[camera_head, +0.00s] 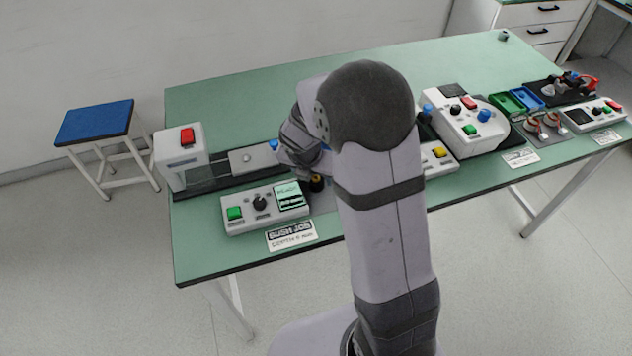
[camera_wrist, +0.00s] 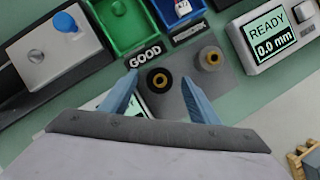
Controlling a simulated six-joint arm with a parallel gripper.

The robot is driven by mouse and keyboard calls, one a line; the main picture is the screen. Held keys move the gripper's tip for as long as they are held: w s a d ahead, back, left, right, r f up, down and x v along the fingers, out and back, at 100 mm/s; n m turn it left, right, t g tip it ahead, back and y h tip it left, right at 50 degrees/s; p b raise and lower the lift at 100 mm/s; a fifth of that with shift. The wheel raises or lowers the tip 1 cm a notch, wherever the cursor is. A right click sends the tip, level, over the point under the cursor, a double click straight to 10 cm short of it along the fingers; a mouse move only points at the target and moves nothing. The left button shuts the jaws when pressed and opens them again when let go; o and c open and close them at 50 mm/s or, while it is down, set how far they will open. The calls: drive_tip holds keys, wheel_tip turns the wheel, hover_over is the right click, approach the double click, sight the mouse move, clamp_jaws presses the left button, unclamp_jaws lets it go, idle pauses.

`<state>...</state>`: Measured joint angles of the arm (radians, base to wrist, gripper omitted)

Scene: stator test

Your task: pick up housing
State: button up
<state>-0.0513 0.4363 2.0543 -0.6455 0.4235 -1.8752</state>
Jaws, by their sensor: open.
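In the wrist view, a dark round part with a brass-coloured centre (camera_wrist: 160,80) stands on a grey mat. A grey round part with a brass centre (camera_wrist: 210,58) stands to its right. I cannot tell from the pictures which one is the housing. My gripper (camera_wrist: 160,79) is open, with its blue fingertips appearing on either side of the dark part. I cannot tell how far above it they are. In the head view, a dark part with a yellowish centre (camera_head: 317,183) shows just below my wrist, and my fingers are mostly hidden.
A press-like machine with a red button (camera_head: 187,135) stands at left. A control box with a green button (camera_head: 234,213) is in front. A green bin (camera_wrist: 122,22) with a GOOD label and a READY 0.0 mm display (camera_wrist: 270,32) lie beyond the parts. More test equipment fills the table's right.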

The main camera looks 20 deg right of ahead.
sight(316, 178)
drive_tip(key=shift+x, duration=1.05)
drive_tip(key=c, duration=1.2)
wheel_tip(316, 178, up, 10)
drive_tip(key=shift+r+p, duration=0.1)
drive_tip(key=shift+p, duration=0.7)
drive_tip(key=shift+m, duration=0.3)
